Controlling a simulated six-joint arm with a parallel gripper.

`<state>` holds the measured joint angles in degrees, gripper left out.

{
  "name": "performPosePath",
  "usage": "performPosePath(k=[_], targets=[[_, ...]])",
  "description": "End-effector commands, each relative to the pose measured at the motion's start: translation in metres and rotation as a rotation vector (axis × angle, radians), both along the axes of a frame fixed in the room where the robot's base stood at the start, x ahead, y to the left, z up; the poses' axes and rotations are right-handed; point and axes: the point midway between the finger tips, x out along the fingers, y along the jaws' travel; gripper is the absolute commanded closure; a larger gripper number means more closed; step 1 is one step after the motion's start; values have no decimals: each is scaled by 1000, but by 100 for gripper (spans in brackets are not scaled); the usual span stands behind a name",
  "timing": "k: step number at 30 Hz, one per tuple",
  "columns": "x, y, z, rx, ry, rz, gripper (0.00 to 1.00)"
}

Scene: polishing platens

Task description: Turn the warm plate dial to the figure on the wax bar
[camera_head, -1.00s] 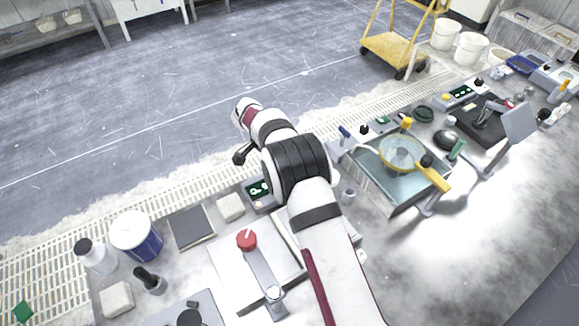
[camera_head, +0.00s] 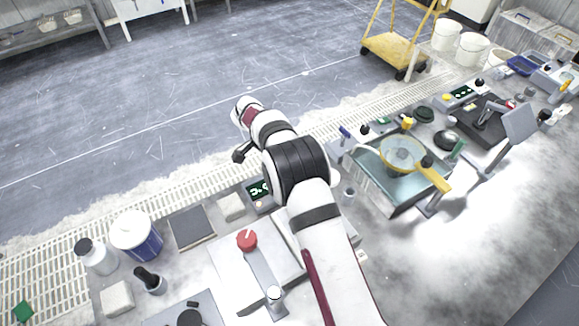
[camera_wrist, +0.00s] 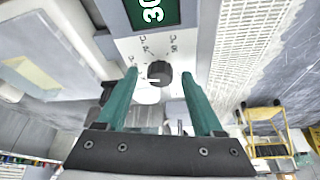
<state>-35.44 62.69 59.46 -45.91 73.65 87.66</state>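In the wrist view a round black dial (camera_wrist: 159,71) sits on a light control panel (camera_wrist: 190,45) with printed marks around it. A pale pointer line shows at its lower left. A green display (camera_wrist: 152,12) above it shows large white digits, apparently 30, partly cut off. My gripper (camera_wrist: 160,72) is open, its two teal fingers on either side of the dial with a gap at each side. In the head view my arm hides the gripper and dial; the display (camera_head: 258,190) shows beside it. I cannot tell which object is the wax bar or read a figure on it.
Pale blocks (camera_head: 231,207) (camera_head: 117,298), a blue-white tub (camera_head: 136,236) and a bottle (camera_head: 95,256) stand left. A tray with a yellow-handled pan (camera_head: 402,152) is right.

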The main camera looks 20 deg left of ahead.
Motion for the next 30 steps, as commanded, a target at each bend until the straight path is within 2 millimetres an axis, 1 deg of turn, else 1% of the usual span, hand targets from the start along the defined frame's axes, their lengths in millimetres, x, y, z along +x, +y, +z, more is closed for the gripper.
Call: performPosePath(k=[5,8,11,14,15,18,21,25,30], targets=[[0,0,2,0,0,0,31],[-2,4,12,1,-3,0,31],[-6,13,35,1,-4,2,31],[-13,24,66,3,-5,0,31],[-15,29,79,4,-5,2,31],[-21,38,106,3,-4,1,31],[-26,46,127,2,-3,0,31],[-29,51,142,0,-1,0,31],[-30,52,147,0,0,0,31]])
